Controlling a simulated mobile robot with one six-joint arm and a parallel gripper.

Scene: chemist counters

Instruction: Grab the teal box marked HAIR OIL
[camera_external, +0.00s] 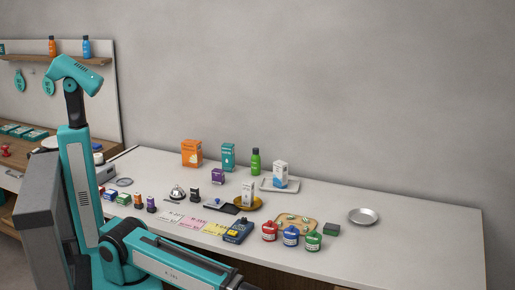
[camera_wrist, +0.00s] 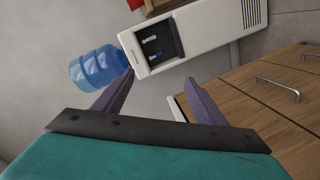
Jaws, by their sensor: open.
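A teal box (camera_external: 228,156) stands upright near the back of the white counter, between an orange box and a green bottle. Its lettering is too small to read. My gripper (camera_wrist: 158,92) shows in the wrist view with its two purple fingers spread apart and nothing between them. It points at a water dispenser and wooden drawers, and the teal box is not in that view. In the external view my arm reaches along the counter's front left, low in the picture, and the fingers cannot be made out there.
A bell (camera_external: 178,192), cards and several jars fill the front. The counter's right end is clear apart from a metal dish (camera_external: 363,216).

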